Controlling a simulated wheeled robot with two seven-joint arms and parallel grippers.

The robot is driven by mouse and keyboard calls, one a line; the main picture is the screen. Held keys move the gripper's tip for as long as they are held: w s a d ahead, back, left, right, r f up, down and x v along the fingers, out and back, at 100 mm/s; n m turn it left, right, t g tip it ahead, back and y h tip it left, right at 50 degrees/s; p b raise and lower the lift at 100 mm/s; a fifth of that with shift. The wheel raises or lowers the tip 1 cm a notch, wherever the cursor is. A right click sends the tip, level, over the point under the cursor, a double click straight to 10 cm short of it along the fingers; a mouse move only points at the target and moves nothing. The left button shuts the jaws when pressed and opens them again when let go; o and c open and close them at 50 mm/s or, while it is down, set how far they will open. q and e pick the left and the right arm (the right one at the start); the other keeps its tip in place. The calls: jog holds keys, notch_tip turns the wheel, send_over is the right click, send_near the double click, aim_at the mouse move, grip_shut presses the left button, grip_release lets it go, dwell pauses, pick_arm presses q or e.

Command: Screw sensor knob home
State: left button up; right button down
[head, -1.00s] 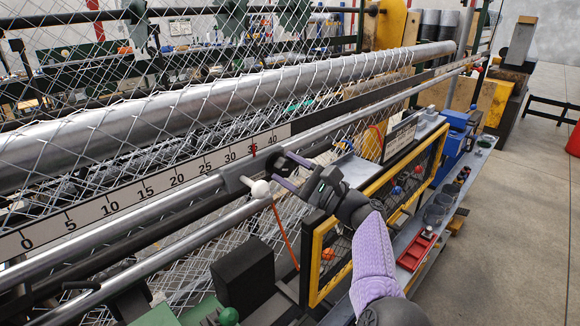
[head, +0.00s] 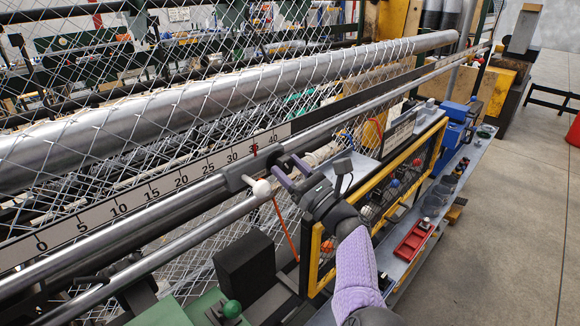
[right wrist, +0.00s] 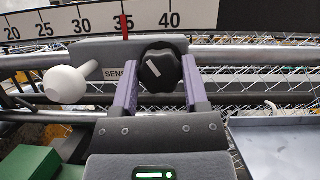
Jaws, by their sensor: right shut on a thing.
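The black sensor knob (right wrist: 163,69) sits at the right end of a grey sensor block (right wrist: 92,56), on the long rail. A small white mark on its face is tilted. My right gripper (right wrist: 160,88) is shut on the knob, with one purple finger on each side; it also shows in the head view (head: 285,167). The block also shows in the head view (head: 240,168); the knob there is largely hidden by the fingers. Part of the block's "SENS" label is covered by a finger. My left gripper is not in view.
A white ball handle (head: 262,187) sticks out just left of the knob. A scale strip (head: 150,190) with a red pointer (head: 255,150) near 35 runs above. Chain-link mesh lies behind. A yellow-framed panel (head: 313,260) and a red tray (head: 414,240) stand to the right.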

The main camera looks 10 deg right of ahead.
jog(key=shift+f, duration=0.1)
dwell(0.3)
jog(key=shift+c, duration=0.5)
grip_release()
jog(key=v, duration=1)
jog(key=shift+b, duration=0.35)
